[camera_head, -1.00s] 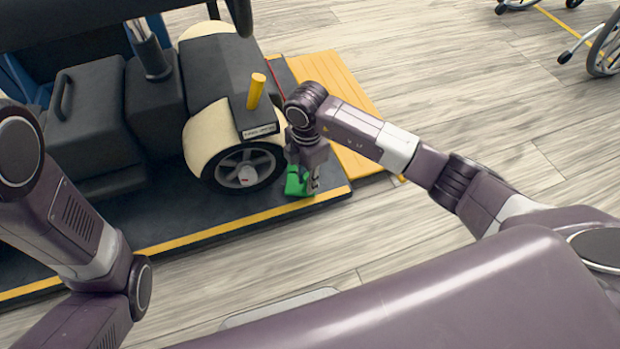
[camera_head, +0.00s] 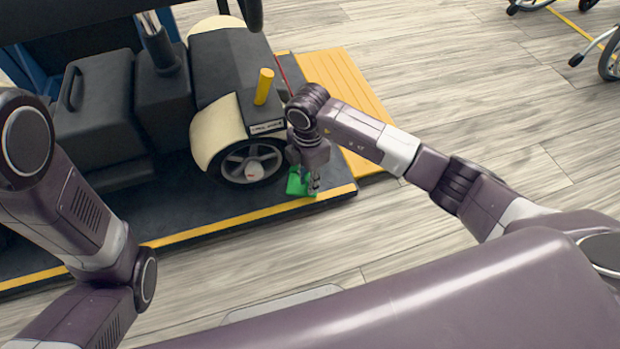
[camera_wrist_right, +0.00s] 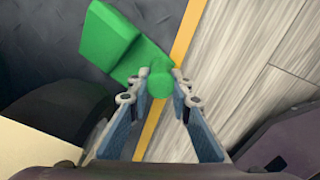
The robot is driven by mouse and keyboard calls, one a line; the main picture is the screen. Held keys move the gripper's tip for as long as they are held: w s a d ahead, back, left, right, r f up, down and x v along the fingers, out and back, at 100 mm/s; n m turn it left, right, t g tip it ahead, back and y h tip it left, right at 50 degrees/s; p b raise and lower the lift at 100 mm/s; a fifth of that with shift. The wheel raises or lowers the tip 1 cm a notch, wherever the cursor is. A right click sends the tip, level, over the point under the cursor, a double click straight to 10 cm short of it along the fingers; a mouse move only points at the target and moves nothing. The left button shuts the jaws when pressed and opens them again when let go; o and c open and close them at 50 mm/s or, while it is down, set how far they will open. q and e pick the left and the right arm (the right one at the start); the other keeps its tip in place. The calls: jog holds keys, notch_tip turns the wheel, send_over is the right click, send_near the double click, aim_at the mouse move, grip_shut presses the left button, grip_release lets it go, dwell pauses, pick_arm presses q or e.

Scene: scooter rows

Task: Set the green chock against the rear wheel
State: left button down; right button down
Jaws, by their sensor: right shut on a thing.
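The green chock (camera_head: 295,184) is at the right end of the dark platform, to the right of the scooter's near wheel (camera_head: 252,164). A narrow gap seems to show between them, but the chock's height above the platform is hard to tell. My right gripper (camera_head: 314,185) points down over the chock. In the right wrist view, its fingers (camera_wrist_right: 158,97) are around the chock's round green handle (camera_wrist_right: 161,83), and the wedge body (camera_wrist_right: 110,38) extends beyond them to the upper left. My left arm shows at the left, its gripper out of view.
The scooter with cream fenders (camera_head: 213,134) and a yellow post (camera_head: 264,87) stands on the platform. The platform has a yellow front edge (camera_head: 200,232). A yellow ramp (camera_head: 345,85) lies behind my right arm. Wheelchair wheels (camera_head: 608,62) show at the far right. Bare floor lies between.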

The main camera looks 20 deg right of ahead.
jog(key=shift+s+a+f+p, duration=0.15)
jog(key=shift+a+p, duration=0.2)
jog(key=shift+a, duration=0.9)
jog(key=shift+s+a+p, duration=0.1)
jog(key=shift+a+p, duration=0.25)
jog(key=shift+a, duration=0.9)
dwell(0.5)
jog(key=shift+a+p, duration=0.45)
jog(key=shift+a, duration=0.6)
dwell(0.6)
jog(key=c, duration=2)
grip_release()
jog(key=shift+a, duration=0.1)
jog(key=shift+o, duration=1.6)
jog(key=shift+w, duration=0.15)
jog(key=shift+d, duration=0.2)
